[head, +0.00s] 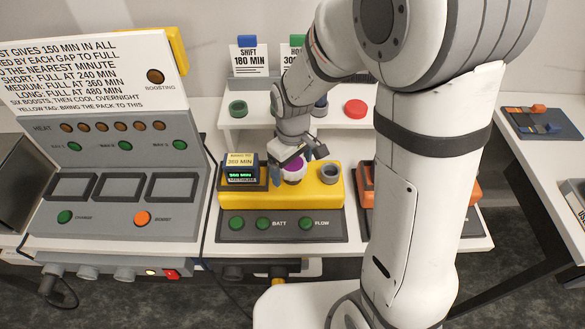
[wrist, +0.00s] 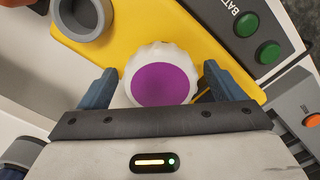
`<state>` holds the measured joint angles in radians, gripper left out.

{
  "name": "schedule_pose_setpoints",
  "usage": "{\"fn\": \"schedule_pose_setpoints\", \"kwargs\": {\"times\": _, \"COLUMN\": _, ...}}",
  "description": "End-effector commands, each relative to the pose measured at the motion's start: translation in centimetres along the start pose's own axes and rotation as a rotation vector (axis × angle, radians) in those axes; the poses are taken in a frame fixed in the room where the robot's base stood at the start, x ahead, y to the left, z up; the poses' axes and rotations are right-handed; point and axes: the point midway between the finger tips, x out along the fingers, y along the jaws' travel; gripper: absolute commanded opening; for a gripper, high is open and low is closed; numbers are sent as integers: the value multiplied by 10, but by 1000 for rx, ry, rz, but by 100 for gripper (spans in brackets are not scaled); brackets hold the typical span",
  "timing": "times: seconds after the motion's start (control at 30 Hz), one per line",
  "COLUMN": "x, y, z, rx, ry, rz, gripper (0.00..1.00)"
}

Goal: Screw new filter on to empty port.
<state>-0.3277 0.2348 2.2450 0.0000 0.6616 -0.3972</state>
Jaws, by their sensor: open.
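A white ribbed filter with a purple top (head: 292,168) sits upright on the yellow unit (head: 268,197). It also shows in the wrist view (wrist: 161,84). I cannot tell whether it is screwed in. An empty grey port (head: 330,174) is on the same unit, to the filter's right; it is at the top left in the wrist view (wrist: 86,14). My gripper (head: 297,156) is open above the filter. In the wrist view its blue fingers stand either side of the filter, with gaps on both sides.
A small display box (head: 242,170) stands at the unit's left end. A shelf (head: 262,121) behind holds green, blue and red caps and signs. A large grey charging panel (head: 120,170) is at left. An orange unit (head: 366,183) is at right, partly behind my arm.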

Motion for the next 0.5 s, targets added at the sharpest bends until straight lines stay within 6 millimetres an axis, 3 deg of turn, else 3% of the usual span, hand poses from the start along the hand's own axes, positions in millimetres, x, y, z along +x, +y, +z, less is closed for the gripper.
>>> {"fn": "schedule_pose_setpoints", "kwargs": {"times": 0.23, "x": 0, "y": 0, "z": 0, "rx": -71, "ry": 0, "rz": 0, "gripper": 87}}
{"fn": "schedule_pose_setpoints", "kwargs": {"times": 0.5, "x": 0, "y": 0, "z": 0, "rx": -422, "ry": 0, "rz": 0, "gripper": 87}}
